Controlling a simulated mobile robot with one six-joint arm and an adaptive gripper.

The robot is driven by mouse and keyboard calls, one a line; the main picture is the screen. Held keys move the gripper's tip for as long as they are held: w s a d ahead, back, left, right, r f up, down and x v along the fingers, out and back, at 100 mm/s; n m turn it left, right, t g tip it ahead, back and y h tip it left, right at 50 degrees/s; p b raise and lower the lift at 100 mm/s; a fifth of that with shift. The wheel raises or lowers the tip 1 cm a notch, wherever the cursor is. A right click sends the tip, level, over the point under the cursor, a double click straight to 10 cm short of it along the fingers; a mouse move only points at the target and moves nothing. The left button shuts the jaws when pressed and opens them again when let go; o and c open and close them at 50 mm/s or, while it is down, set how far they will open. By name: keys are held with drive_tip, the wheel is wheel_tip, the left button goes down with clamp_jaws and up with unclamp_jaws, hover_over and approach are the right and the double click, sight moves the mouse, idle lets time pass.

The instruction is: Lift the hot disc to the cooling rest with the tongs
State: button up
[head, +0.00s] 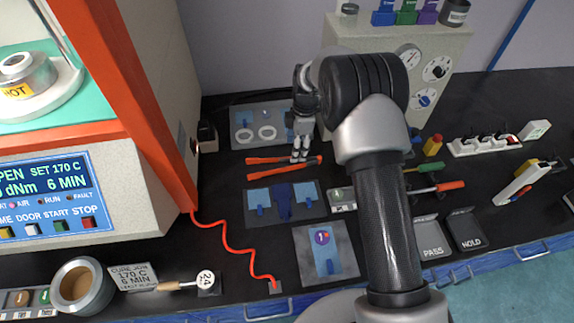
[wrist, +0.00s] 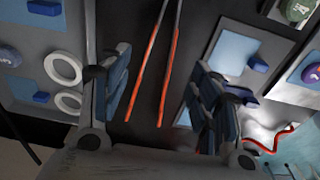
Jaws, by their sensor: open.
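The tongs (head: 262,161) lie on the black bench with orange-red handles. In the wrist view the tongs (wrist: 172,60) run between my two fingers, untouched. My gripper (head: 299,156) is open, pointing down over them; its spread fingers also show in the wrist view (wrist: 162,88). A round metal piece marked HOT (head: 24,80) sits in the open rheometer at upper left; I cannot make out a separate disc in it. A grey plate with two white rings (head: 245,116) lies behind the tongs; I cannot tell whether it is the cooling rest.
The orange-framed rheometer (head: 150,110) stands at left, with a red coiled cable (head: 232,240) in front. A gauge box (head: 440,65) stands behind my arm. Grey mats with blue pieces (head: 315,240) lie nearer. PASS and HOLD trays (head: 432,240) are at right.

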drive_tip(key=f+b, duration=0.1)
drive_tip(key=f, duration=0.1)
drive_tip(key=f+b, duration=0.2)
drive_tip(key=f, duration=0.1)
drive_tip(key=f+b, duration=0.1)
drive_tip(key=f, duration=0.1)
drive_tip(key=shift+a+f, duration=0.25)
drive_tip(key=shift+a, duration=0.15)
drive_tip(key=shift+s, duration=0.1)
drive_tip(key=c, duration=0.7)
drive_tip(key=shift+r, duration=0.2)
wheel_tip(320, 180, up, 12)
drive_tip(key=p, duration=0.6)
drive_tip(key=shift+f+p, duration=0.1)
drive_tip(key=shift+p, duration=0.2)
